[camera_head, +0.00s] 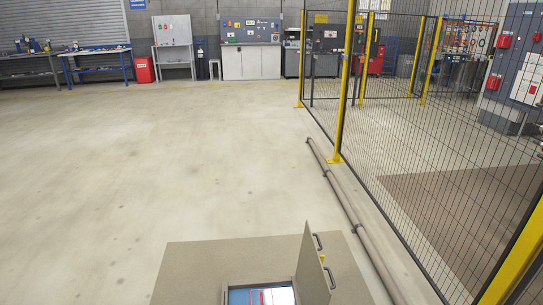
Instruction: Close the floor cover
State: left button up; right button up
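The floor cover (314,269) is a brown-grey hinged panel standing raised at the right edge of a square floor opening (262,295) at the bottom of the head view. It carries dark handles (318,241) and a small yellow part. Blue, white and red things show inside the opening, cut off by the picture's lower edge. A flat brown plate (205,262) surrounds the opening. Neither of my grippers is in view.
A pipe (352,215) runs along the floor right of the cover, beside a mesh fence with yellow posts (344,90). Workbenches (98,62), a red bin (144,70) and cabinets (252,62) line the far wall. The floor ahead and left is clear.

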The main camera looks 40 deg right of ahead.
aim_at(314, 290)
jog(key=l, duration=1.15)
jog(key=i+l+z, duration=0.1)
jog(key=l, duration=2.25)
jog(key=i+z, duration=0.05)
